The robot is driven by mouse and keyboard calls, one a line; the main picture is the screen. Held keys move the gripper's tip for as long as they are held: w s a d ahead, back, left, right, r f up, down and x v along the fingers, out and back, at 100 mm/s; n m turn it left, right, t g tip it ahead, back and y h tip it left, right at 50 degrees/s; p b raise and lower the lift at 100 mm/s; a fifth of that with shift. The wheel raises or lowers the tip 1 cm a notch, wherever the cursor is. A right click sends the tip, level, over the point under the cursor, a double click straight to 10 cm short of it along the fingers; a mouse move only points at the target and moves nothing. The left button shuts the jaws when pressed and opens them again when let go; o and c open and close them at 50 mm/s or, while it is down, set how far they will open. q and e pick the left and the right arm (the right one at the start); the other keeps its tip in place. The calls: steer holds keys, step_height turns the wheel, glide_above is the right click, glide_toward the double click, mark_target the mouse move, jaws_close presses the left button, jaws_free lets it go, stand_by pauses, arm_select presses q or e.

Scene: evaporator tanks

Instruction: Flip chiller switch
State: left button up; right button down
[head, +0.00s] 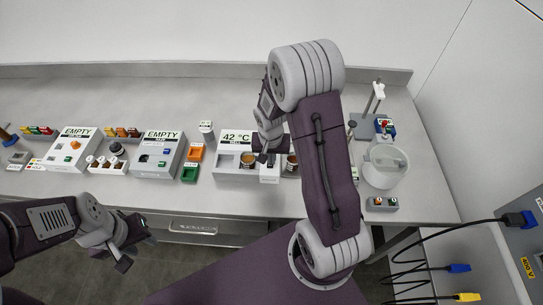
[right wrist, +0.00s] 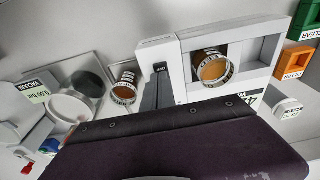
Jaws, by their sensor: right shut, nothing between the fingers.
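I cannot tell for sure which control is the chiller switch. A white block (head: 269,173) stands against the right side of the 42 °C well unit (head: 228,170). In the right wrist view the block (right wrist: 146,55) carries a small dark display that appears to read OFF. My right gripper (head: 263,157) is shut and empty, just over or behind this block; contact cannot be told. A small box with buttons (head: 382,203) sits at the bench's front right. My left gripper (head: 122,257) hangs in front of the bench, away from the devices; its jaw opening is unclear.
Brown-filled glass vessels stand in the well unit (right wrist: 212,67) and beside the block (right wrist: 125,84). Orange (head: 196,152) and green (head: 190,173) trays lie left. A white bucket (head: 385,168) stands right. Two EMPTY-labelled units (head: 157,155) stand further left. My right arm hides part of the bench.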

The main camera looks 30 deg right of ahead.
steer(key=shift+s+a, duration=0.1)
steer(key=r+p, duration=0.4)
steer(key=shift+w+d+r, duration=0.2)
steer(key=shift+w+r, duration=0.1)
steer(key=shift+w, duration=0.05)
step_height(320, 180, up, 9)
steer(key=w+d, duration=0.1)
steer(key=shift+w+b, duration=0.25)
steer(key=shift+b, duration=0.1)
steer(key=shift+r, duration=0.1)
